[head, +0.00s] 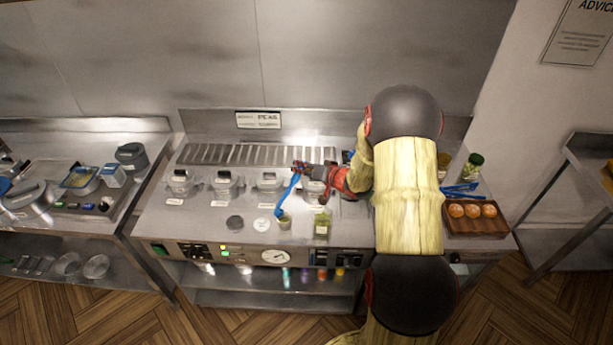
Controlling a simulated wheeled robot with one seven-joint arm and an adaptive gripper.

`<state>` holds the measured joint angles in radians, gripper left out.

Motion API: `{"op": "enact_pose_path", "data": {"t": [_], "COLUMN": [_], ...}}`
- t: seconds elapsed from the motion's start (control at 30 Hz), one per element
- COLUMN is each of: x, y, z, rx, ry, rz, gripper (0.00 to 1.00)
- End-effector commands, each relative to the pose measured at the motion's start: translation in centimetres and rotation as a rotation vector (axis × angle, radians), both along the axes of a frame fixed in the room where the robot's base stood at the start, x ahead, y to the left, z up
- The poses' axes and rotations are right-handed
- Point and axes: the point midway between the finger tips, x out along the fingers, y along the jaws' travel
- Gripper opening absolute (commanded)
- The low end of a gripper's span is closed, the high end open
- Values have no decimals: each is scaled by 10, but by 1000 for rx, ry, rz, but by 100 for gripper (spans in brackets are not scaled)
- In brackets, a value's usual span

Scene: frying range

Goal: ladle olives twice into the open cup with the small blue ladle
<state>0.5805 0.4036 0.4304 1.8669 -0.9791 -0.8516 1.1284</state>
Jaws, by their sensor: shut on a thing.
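My gripper (300,168) is shut on the handle of the small blue ladle (292,188), above the middle of the steel range. The ladle hangs tilted, its bowl low and to the left of the gripper. The bowl is just above or beside a small cup (285,223) near the front edge; I cannot tell which, nor whether the bowl holds anything. The cup looks open, with a greenish tint. A yellow-green jar (321,223) stands to its right. Olives cannot be made out. My arm hides the right-middle of the range top.
Several clear lidded containers (225,183) stand in a row behind. A dark round lid (235,222) and a white disc (263,224) lie left of the cup. At right are a wooden tray (473,227) of round brown items, blue tongs (460,188) and a green-topped jar (473,166).

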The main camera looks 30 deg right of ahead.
Motion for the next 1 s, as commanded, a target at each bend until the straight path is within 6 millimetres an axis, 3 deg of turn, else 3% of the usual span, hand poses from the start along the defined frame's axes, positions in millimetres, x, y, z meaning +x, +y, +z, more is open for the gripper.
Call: {"op": "enact_pose_path", "data": {"t": [0.5, 1.0], "x": [-8, -15], "y": [37, 72], "z": [21, 27], "rx": [-236, -441], "ry": [-55, -102], "rz": [1, 1], "gripper": [0, 0]}}
